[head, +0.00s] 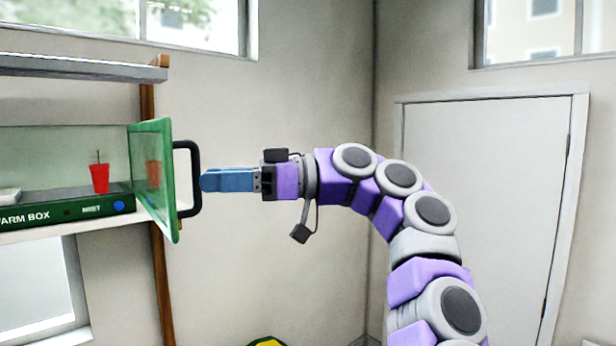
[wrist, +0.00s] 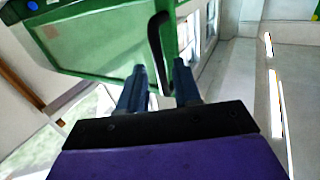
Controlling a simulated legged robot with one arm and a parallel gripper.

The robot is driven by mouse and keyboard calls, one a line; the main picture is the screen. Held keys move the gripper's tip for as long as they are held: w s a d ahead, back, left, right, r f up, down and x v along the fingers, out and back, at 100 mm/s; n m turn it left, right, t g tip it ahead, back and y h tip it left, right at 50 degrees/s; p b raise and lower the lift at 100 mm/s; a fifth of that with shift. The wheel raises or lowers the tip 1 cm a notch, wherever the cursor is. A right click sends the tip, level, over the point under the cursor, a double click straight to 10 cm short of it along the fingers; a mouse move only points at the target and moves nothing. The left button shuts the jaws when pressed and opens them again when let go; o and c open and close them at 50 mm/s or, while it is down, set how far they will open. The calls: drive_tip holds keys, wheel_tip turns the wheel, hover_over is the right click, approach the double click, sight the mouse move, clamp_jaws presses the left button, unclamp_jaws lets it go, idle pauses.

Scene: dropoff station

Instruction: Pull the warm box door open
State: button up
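The warm box (head: 60,211) is on a shelf at the left in the head view, with a dark green base carrying white lettering. Its green-framed glass door (head: 155,185) stands swung out at the box's right end, and the interior shows directly. A black handle (head: 195,180) sticks out from the door's right face. It also shows in the wrist view (wrist: 155,40). My gripper (head: 204,180) points left with blue fingertips at the handle's upright bar. In the wrist view, my fingers (wrist: 158,66) are apart, with the handle's bar appearing between them; contact cannot be told.
A red cup (head: 100,178) with a straw stands inside the box. A grey shelf (head: 80,67) is above, and a brown post (head: 160,290) stands behind the door. The space right of the handle, before the wall, looks clear apart from my arm. A white room door (head: 480,200) is at right.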

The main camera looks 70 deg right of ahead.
drive_tip(key=p+v, duration=0.6)
drive_tip(key=v, duration=0.8)
drive_tip(key=shift+d, duration=0.3)
drive_tip(key=shift+f, duration=0.1)
idle(0.4)
